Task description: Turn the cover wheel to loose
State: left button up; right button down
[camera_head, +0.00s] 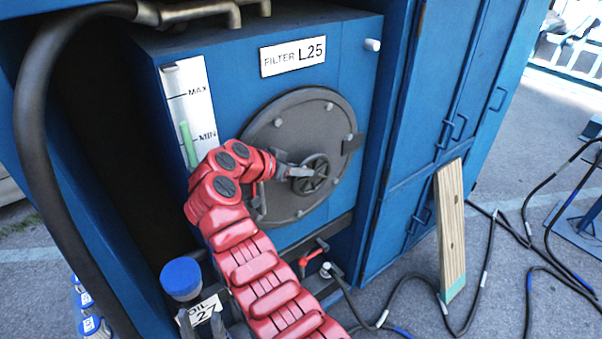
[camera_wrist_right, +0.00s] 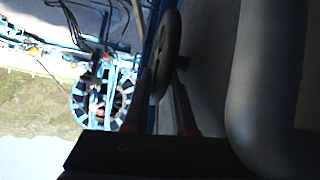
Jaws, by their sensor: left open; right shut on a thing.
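The cover wheel (camera_head: 315,175) is a small dark spoked handwheel at the centre of the round grey cover (camera_head: 285,122) on the blue filter box. My right gripper (camera_head: 294,171), on the red arm, is shut on the left part of the wheel's rim. In the right wrist view, the wheel (camera_wrist_right: 168,55) shows edge-on between the fingers of the gripper (camera_wrist_right: 168,100).
A blue-capped oil bottle (camera_head: 181,279) stands at the lower left. A level gauge (camera_head: 190,108) marked MAX and MIN is left of the cover. A small red valve handle (camera_head: 312,256) sits below. A wooden plank (camera_head: 451,230) leans at the right; cables (camera_head: 484,265) lie on the ground.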

jog(key=c, duration=0.9)
grip_release()
jog(key=shift+s+a+r, duration=0.15)
jog(key=shift+s+a, duration=0.05)
jog(key=shift+a, duration=0.05)
jog(key=b+v, duration=0.4)
jog(key=v, duration=1.2)
jog(key=shift+s+a+r, duration=0.15)
jog(key=shift+s+r, duration=0.1)
jog(key=shift+r, duration=0.05)
